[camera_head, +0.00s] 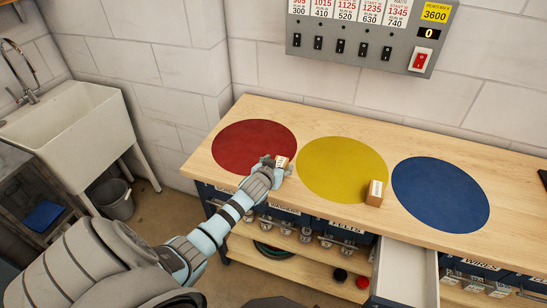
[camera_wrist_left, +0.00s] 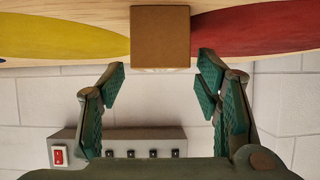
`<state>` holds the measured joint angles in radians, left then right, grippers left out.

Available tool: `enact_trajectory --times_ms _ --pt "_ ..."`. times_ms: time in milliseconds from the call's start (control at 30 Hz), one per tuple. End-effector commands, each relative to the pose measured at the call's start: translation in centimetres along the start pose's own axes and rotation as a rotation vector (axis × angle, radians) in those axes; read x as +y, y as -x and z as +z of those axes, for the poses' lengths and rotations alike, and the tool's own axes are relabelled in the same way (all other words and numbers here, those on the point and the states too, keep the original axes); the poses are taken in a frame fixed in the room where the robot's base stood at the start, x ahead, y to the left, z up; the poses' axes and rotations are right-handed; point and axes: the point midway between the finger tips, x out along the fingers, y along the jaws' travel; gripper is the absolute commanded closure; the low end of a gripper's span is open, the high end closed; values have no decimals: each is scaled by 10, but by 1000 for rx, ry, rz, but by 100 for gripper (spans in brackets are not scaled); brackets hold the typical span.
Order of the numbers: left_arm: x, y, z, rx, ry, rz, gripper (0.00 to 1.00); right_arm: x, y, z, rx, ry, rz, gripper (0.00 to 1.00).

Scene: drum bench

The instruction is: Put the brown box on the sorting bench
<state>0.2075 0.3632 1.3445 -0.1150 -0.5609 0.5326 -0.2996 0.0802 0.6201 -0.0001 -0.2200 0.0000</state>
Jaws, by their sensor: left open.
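A small brown box (camera_head: 282,162) with a pale label sits on the wooden sorting bench (camera_head: 325,125), between the red and yellow circles. It also shows in the left wrist view (camera_wrist_left: 160,35), at the top middle. My left gripper (camera_head: 270,163) is at this box, and its hand hides part of it. In the left wrist view the fingers (camera_wrist_left: 162,72) are spread, one toward each side of the box, with gaps between. A second brown box (camera_head: 375,193) with a white label stands on the bench between the yellow and blue circles. My right gripper is not in view.
The bench top bears red (camera_head: 254,145), yellow (camera_head: 342,169) and blue (camera_head: 440,194) circles. Below its front edge, a drawer (camera_head: 405,270) stands open. A grey switch panel (camera_head: 365,40) hangs on the wall behind. A white sink (camera_head: 75,130) stands at the left.

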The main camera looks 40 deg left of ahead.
Motion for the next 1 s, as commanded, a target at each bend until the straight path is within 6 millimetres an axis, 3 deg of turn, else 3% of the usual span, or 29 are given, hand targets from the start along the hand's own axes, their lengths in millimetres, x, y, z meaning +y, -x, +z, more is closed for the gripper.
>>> enact_trajectory --times_ms 400,533,767,867,967,1000 --pt "0 99 -2 -1 -1 0 42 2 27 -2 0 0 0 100" --pt "0 110 -2 -1 0 -1 42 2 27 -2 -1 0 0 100" --pt "-1 110 0 -3 0 -2 42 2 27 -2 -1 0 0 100" --pt "-4 103 30 -58 -22 -7 42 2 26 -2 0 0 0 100" --pt "-14 94 117 -212 -87 -12 42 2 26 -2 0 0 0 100" --pt "-19 95 166 -296 -121 -8 42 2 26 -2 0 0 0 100"
